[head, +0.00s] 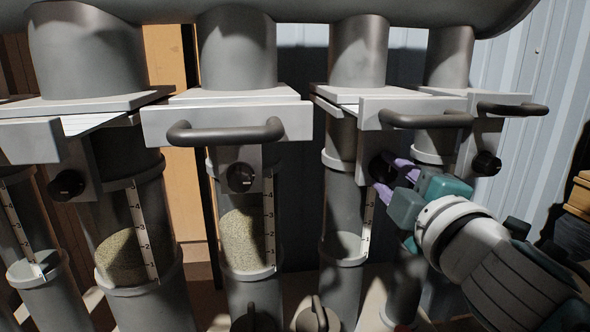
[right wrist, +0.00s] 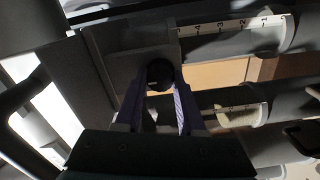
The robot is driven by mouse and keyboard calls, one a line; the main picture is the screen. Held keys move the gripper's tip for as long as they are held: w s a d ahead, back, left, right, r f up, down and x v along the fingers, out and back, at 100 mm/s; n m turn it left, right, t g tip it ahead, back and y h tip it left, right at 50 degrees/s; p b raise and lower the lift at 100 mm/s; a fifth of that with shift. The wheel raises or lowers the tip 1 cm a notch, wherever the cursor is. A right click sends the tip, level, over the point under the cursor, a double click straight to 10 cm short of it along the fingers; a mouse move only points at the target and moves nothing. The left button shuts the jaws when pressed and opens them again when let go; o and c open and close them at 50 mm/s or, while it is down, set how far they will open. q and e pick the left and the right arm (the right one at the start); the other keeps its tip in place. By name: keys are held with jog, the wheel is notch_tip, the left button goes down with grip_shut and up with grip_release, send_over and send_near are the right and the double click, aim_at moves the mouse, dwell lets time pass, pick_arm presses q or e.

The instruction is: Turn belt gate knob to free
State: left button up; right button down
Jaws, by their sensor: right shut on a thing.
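My right gripper (head: 391,178) reaches in from the right in the head view, its purple fingers at a round black knob (head: 379,164) on the grey plate below the third handled gate (head: 380,110). In the right wrist view the fingers (right wrist: 160,92) stand on either side of the black knob (right wrist: 160,73) and are shut on it. A light mark shows on the knob's face, but its setting cannot be read. No label shows which gate is the belt gate. My left gripper is not in view.
Similar knobs sit on the neighbouring gates: left (head: 67,184), middle (head: 241,177) and far right (head: 486,163). Bar handles (head: 225,131) jut forward above them. Clear tubes with scales hold grain-like material (head: 242,238) below. Dark handles (head: 318,316) stand at the bottom edge.

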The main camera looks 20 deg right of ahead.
jog(key=c, duration=0.5)
grip_release()
jog(key=v, duration=1)
jog(key=shift+d+r, duration=0.1)
